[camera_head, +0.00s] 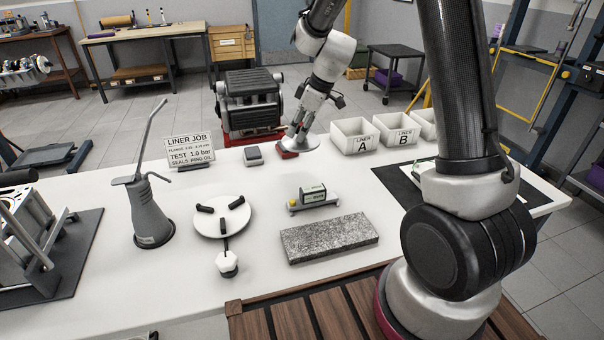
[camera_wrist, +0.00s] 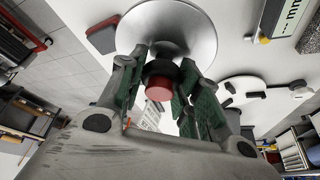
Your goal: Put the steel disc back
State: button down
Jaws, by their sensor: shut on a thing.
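The steel disc (camera_wrist: 190,25) is a shiny round plate with a black neck and a red-ended knob. My gripper (camera_wrist: 160,85) is shut on its knob, with a green-lined finger on each side. In the head view, my gripper (camera_head: 303,128) hangs over the far edge of the bench, and the disc (camera_head: 301,143) shows below the fingers, just above or on the bench; I cannot tell which. A red block (camera_head: 287,153) lies close beside it, partly hidden. A grey block (camera_head: 253,155) lies to the left.
White bins A (camera_head: 353,146) and B (camera_head: 393,142) stand right of my gripper. A sign (camera_head: 190,161), an oil can (camera_head: 150,215), a white round plate with black pads (camera_head: 208,226), a small gauge (camera_head: 312,204) and a granite slab (camera_head: 330,248) occupy the white bench (camera_head: 180,290).

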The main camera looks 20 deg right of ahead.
jog(key=shift+n, duration=0.7)
jog(key=f, duration=0.4)
jog(key=a+f, duration=0.1)
jog(key=f, duration=0.1)
jog(key=shift+s+a+f, duration=0.1)
jog(key=shift+s+f, duration=0.1)
jog(key=shift+f, duration=2)
jog(key=shift+f, duration=0.1)
jog(key=c, duration=1)
grip_release()
